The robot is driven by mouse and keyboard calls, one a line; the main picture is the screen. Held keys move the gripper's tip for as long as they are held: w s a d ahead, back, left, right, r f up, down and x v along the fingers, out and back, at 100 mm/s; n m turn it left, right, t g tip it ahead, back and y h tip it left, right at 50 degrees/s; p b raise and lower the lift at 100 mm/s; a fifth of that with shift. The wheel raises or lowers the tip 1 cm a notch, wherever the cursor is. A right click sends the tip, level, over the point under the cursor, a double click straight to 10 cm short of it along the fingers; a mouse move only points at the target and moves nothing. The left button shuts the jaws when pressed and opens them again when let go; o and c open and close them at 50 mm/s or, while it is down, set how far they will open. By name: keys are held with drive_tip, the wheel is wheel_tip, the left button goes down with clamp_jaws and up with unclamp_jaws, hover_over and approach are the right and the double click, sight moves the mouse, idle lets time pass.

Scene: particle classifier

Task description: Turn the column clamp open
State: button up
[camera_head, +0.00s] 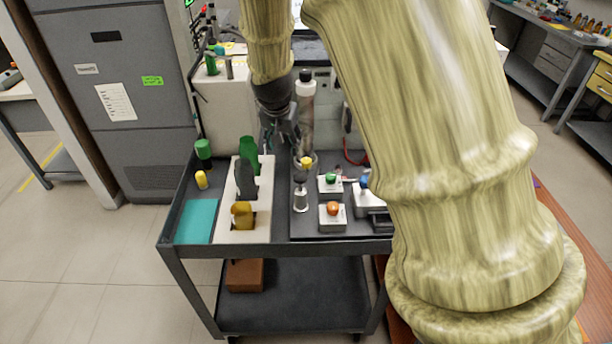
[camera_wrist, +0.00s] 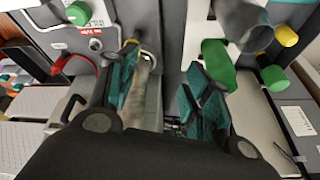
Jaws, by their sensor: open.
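A clear upright column (camera_head: 307,125) with a white upper part and black cap stands at the back of the cart, right beside my gripper. In the wrist view a pale tube-like piece (camera_wrist: 142,85), probably this column, lies beside the left finger, with a yellow curved edge at its far end. I cannot make out the column clamp clearly or tell how it is turned. My gripper (camera_head: 282,142) points down at the column's left side. In the wrist view my gripper (camera_wrist: 162,80) has its teal-padded fingers apart; nothing is visibly gripped.
A white rack (camera_head: 233,236) holds green, grey and yellow-handled pieces left of my gripper. Small white boxes with green (camera_head: 331,178) and orange (camera_head: 333,209) knobs stand in front of the column. A red curved piece (camera_wrist: 70,65) shows by a panel. The teal mat (camera_head: 197,222) is clear.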

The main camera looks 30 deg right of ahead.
sight(306, 161)
drive_tip(key=shift+m+g+h, duration=0.5)
drive_tip(key=shift+m, duration=0.3)
drive_tip(key=shift+w+d+f+b, duration=0.1)
drive_tip(key=shift+d+f+b, duration=0.1)
drive_tip(key=shift+d+f, duration=1.25)
drive_tip(key=shift+w+d+f+b, duration=0.1)
drive_tip(key=shift+d+f+b, duration=0.15)
drive_tip(key=shift+d+f, duration=1.2)
drive_tip(key=shift+d+f+b, duration=0.2)
drive_tip(key=shift+d+f, duration=0.4)
drive_tip(key=shift+f, duration=1.65)
drive_tip(key=c, duration=1)
